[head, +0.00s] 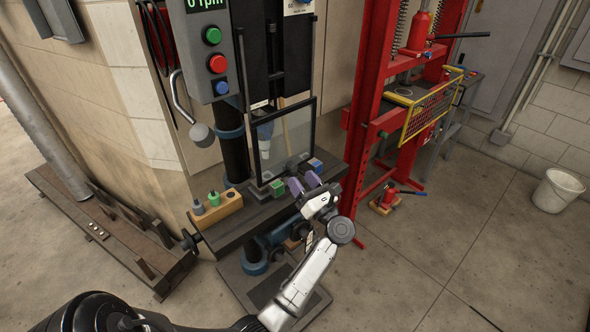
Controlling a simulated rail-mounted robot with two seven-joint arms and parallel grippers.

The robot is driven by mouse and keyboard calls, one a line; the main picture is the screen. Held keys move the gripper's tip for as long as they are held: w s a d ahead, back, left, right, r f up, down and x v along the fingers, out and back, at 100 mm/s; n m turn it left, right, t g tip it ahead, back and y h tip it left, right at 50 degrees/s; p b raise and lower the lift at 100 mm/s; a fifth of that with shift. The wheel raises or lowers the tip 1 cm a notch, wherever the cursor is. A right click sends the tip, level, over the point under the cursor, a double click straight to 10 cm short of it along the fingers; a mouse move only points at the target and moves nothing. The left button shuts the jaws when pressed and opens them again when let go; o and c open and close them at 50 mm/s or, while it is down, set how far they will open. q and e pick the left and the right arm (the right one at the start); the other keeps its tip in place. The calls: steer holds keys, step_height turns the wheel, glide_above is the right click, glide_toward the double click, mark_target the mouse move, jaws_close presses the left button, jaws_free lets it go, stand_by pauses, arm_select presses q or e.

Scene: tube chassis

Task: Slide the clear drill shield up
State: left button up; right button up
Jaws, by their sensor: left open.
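The clear drill shield (272,148) is a see-through panel in a dark frame, upright on the drill press above its table (255,217). Its lower edge sits low, close to the tabletop. My left gripper (304,184) is in front of the shield's lower right part, with two purple fingertips apart. I see nothing between the fingers. Whether the fingers touch the shield cannot be told from this view. My right gripper is out of view.
A control box (212,62) with green, red and blue buttons is at the upper left. A wooden block (222,209) with bits stands on the table. A red press frame (366,90) stands close on the right. A white bucket (557,190) is far right, with open floor between.

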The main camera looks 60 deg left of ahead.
mark_target(295, 170)
arm_select(q)
steer(key=shift+x, duration=2.1)
jaws_close()
